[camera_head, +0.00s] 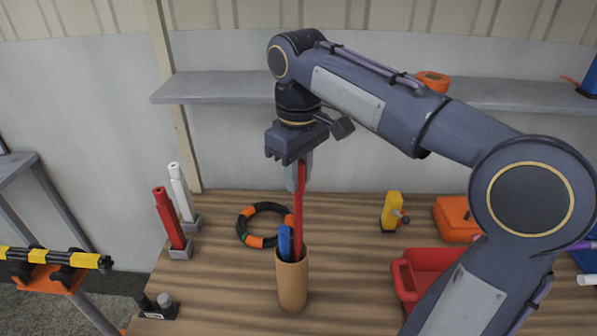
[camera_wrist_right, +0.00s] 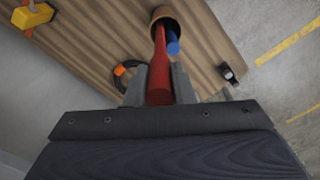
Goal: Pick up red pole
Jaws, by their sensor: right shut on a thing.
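A long thin red pole (camera_head: 299,208) stands nearly upright, its lower end inside a tan cylindrical holder (camera_head: 291,287) on the wooden table. My right gripper (camera_head: 299,180) is above the holder, pointing down, shut on the upper part of the red pole. In the right wrist view the red pole (camera_wrist_right: 159,70) runs between the two grey fingers (camera_wrist_right: 158,85) toward the holder (camera_wrist_right: 164,13). A shorter blue pole (camera_head: 284,243) stands beside it in the same holder. My left gripper is not in view.
A black and orange ring (camera_head: 248,227) lies behind the holder. A red post (camera_head: 169,218) and a white post (camera_head: 182,193) stand at left. A yellow object (camera_head: 391,211), an orange case (camera_head: 455,217) and a red bin (camera_head: 408,280) are at right. A grey shelf (camera_head: 215,87) runs behind my arm.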

